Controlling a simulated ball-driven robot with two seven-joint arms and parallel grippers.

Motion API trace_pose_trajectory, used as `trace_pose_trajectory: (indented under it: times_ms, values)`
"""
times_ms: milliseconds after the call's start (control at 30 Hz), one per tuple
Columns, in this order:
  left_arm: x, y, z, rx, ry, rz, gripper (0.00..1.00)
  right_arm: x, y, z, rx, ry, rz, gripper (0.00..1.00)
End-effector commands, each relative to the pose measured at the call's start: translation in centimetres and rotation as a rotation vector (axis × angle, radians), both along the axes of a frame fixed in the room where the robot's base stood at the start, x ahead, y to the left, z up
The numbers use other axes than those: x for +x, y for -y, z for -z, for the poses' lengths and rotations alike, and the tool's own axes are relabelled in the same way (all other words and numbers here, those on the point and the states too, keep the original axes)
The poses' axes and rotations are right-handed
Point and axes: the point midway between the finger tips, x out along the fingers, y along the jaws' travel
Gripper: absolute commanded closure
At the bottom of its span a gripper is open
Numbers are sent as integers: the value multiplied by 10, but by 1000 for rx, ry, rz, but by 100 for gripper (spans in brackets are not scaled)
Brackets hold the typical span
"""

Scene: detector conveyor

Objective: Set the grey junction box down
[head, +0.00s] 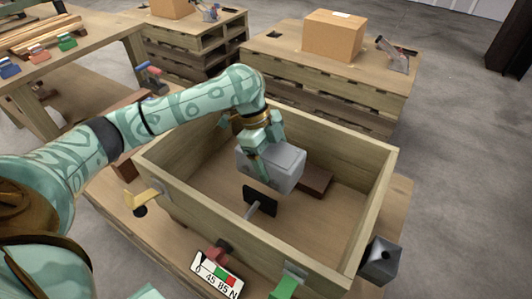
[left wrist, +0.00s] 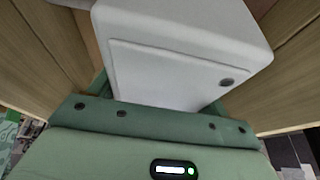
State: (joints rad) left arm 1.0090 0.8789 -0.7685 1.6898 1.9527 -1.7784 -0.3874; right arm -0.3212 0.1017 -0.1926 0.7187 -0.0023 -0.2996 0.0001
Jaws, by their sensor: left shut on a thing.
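The grey junction box (head: 285,166) is a boxy light-grey case with rounded edges. My left gripper (head: 262,150) is shut on it from above, inside the walls of the wooden crate (head: 187,205). In the left wrist view the box (left wrist: 175,65) fills the upper middle, with a raised lid panel and one dark round screw or knob. The green gripper body (left wrist: 150,125) lies just below it. The underside of the box is hidden, and I cannot tell whether it touches the crate floor.
In the crate, a black plate with a grey handle (head: 261,201) is in front of the box and a brown block (head: 315,181) behind it to the right. The crate's right floor is clear. A number plate (head: 216,275) and a green-tipped clamp (head: 288,281) are at its front side.

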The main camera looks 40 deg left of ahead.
Motion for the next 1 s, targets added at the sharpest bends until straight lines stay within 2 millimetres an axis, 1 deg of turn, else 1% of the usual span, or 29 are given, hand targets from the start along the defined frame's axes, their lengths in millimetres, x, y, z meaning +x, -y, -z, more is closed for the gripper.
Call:
trace_pose_trajectory:
  times_ms: [33, 100, 200, 267, 600, 1000]
  values:
    - [4, 5, 9, -5, -1, 2, 85, -1, 3, 5, -4, -7, -8, 1]
    - [4, 4, 24, -3, -5, 0, 85, 1, 8, 13, -12, -17, -27, 1]
    - [3, 4, 36, -2, -6, 0, 85, 4, 14, 19, -22, -26, -50, 1]
    - [4, 3, 38, -2, -3, 0, 85, 6, 16, 20, -26, -29, -59, 1]
    - [3, 3, 34, -2, 3, 0, 85, 8, 17, 18, -29, -28, -63, 1]
    - [3, 4, 44, -3, 2, 0, 85, 8, 16, 16, -26, -21, -59, 1]
